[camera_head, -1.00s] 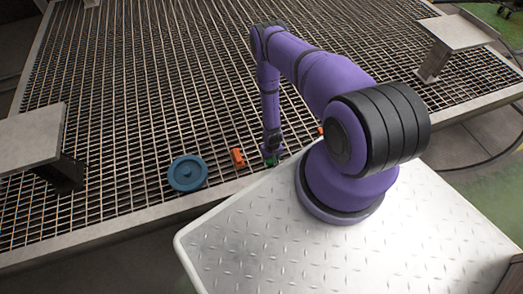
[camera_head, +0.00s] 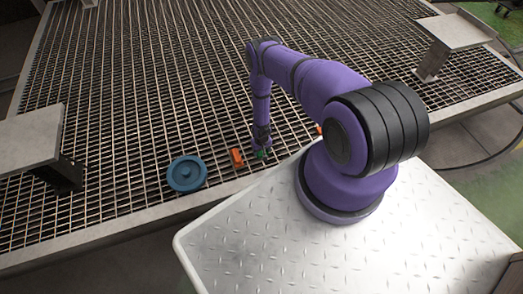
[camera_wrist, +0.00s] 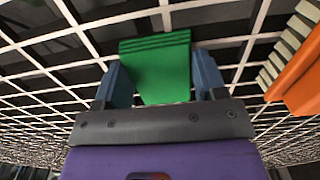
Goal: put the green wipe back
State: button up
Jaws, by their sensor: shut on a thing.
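The green wipe (camera_wrist: 158,68) is a folded green cloth in the wrist view. My gripper (camera_wrist: 160,80) is shut on it, with one blue finger on each side. In the head view the green wipe (camera_head: 261,155) is a small green patch at the tip of my gripper (camera_head: 261,150), just left of my arm's base. It is over the metal grating. I cannot tell whether it touches the grating.
An orange block-like thing (camera_head: 236,158) with pale bristles in the wrist view (camera_wrist: 300,80) lies close beside my gripper. A round blue lid-like disc (camera_head: 187,174) lies further left on the grating (camera_head: 140,110). Another orange thing (camera_head: 319,129) shows partly behind my arm. Grey raised plates (camera_head: 30,138) stand at the sides.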

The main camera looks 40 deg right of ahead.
jog(key=shift+f, duration=0.1)
jog(key=o, duration=0.8)
jog(key=shift+o, duration=0.2)
notch_tip(320, 180, up, 12)
